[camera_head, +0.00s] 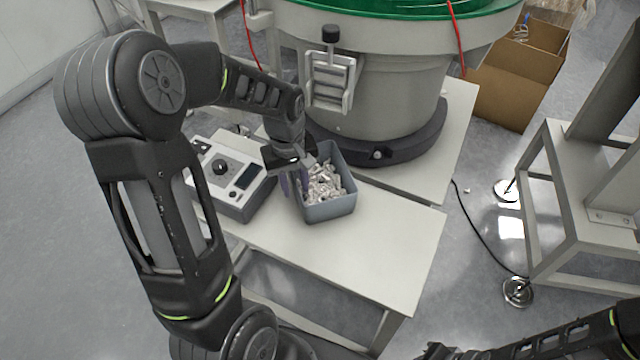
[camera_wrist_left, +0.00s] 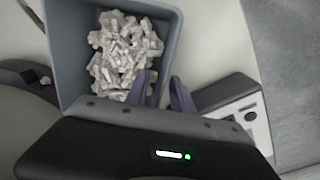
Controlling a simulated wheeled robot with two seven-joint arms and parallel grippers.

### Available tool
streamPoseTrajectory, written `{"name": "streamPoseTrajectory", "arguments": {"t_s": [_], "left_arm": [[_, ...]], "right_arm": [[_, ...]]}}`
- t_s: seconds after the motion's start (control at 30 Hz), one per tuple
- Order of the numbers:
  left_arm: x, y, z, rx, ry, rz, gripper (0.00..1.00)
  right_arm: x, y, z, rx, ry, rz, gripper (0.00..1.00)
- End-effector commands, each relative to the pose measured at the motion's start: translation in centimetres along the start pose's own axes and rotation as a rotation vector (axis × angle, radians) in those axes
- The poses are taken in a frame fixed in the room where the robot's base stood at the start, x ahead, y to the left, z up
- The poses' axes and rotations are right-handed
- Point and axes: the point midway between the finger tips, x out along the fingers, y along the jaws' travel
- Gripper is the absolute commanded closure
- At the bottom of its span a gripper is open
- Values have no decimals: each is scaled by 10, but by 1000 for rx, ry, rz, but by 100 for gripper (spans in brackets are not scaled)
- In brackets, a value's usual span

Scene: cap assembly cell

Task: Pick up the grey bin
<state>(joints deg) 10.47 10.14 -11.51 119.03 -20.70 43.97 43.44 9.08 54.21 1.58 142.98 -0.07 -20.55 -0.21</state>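The grey bin (camera_head: 330,208) stands on the white table, filled with small pale metal parts (camera_head: 322,183). My left gripper (camera_head: 294,184) is at the bin's left wall, pointing down. In the left wrist view the bin (camera_wrist_left: 172,42) is seen from above with its parts (camera_wrist_left: 122,55). The left gripper's two purple fingers (camera_wrist_left: 163,92) stand apart there, one inside the bin and one outside, with the bin wall between them. I cannot tell whether either finger touches the wall. Of my right arm only dark links show at the bottom right; its fingers are out of frame.
A white control box (camera_head: 232,180) with a knob and display sits left of the bin, close to my left gripper. A large round feeder (camera_head: 385,95) stands behind. The table's front right (camera_head: 385,255) is clear. A cardboard box (camera_head: 515,80) and metal frame (camera_head: 585,190) stand to the right.

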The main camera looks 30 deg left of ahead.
Motion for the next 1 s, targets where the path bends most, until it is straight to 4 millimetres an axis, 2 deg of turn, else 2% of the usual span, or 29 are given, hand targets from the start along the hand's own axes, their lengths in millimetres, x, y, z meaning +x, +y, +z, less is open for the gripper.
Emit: {"name": "streamPoseTrajectory", "arguments": {"t_s": [0.37,0.7,1.0], "left_arm": [[0,0,0,0,0,0,71],[0,0,0,0,0,0,99],[0,0,0,0,0,0,100]], "right_arm": [[0,0,0,0,0,0,100],[0,0,0,0,0,0,100],[0,0,0,0,0,0,100]]}}
